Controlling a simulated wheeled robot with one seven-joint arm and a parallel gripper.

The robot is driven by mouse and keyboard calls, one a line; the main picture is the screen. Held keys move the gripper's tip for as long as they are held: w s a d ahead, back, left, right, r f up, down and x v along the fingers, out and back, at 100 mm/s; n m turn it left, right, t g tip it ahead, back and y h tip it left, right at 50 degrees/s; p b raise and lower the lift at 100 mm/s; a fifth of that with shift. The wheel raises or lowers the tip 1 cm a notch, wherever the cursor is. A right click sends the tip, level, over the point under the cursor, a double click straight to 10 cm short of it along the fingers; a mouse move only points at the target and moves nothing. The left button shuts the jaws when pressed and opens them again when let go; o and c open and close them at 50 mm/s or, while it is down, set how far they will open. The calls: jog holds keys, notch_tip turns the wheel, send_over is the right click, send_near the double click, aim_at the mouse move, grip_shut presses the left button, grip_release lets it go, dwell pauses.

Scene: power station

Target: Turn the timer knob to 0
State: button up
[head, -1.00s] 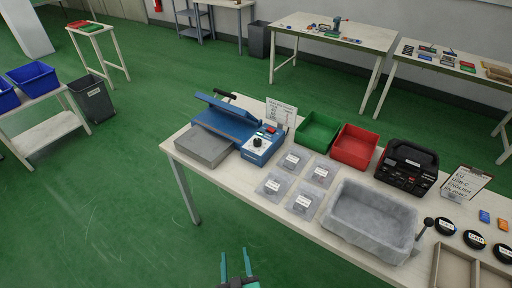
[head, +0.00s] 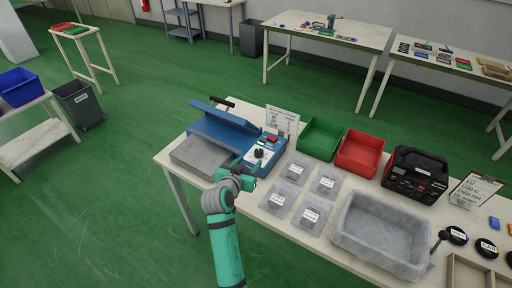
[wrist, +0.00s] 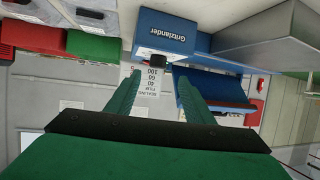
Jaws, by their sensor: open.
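The blue sealing machine (head: 225,130) stands at the left end of the table with its lid raised. Its black timer knob (head: 259,154) sits on the white dial on the right part of the machine. In the wrist view the dark knob (wrist: 155,58) shows just beyond my fingertips, roughly between them, with a gap. The dial marks are too small to read. My gripper (head: 252,168) is open and empty, close to the knob in the head view. The wrist view also shows my gripper's two spread green fingers (wrist: 158,80). The machine's blue side (wrist: 165,33) reads "Gritzlander".
A grey block (head: 196,156) lies in front of the machine. A printed card (head: 283,121) stands behind the dial.

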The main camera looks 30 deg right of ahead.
aim_at(259, 151)
jog(key=x, duration=1)
jog(key=shift+s+d+r, duration=0.25)
jog(key=shift+d+r, duration=0.1)
jog(key=shift+w+d+f, duration=0.25)
jog(key=shift+w+d, duration=0.05)
jog(key=shift+w, duration=0.2)
jog(key=c, duration=1)
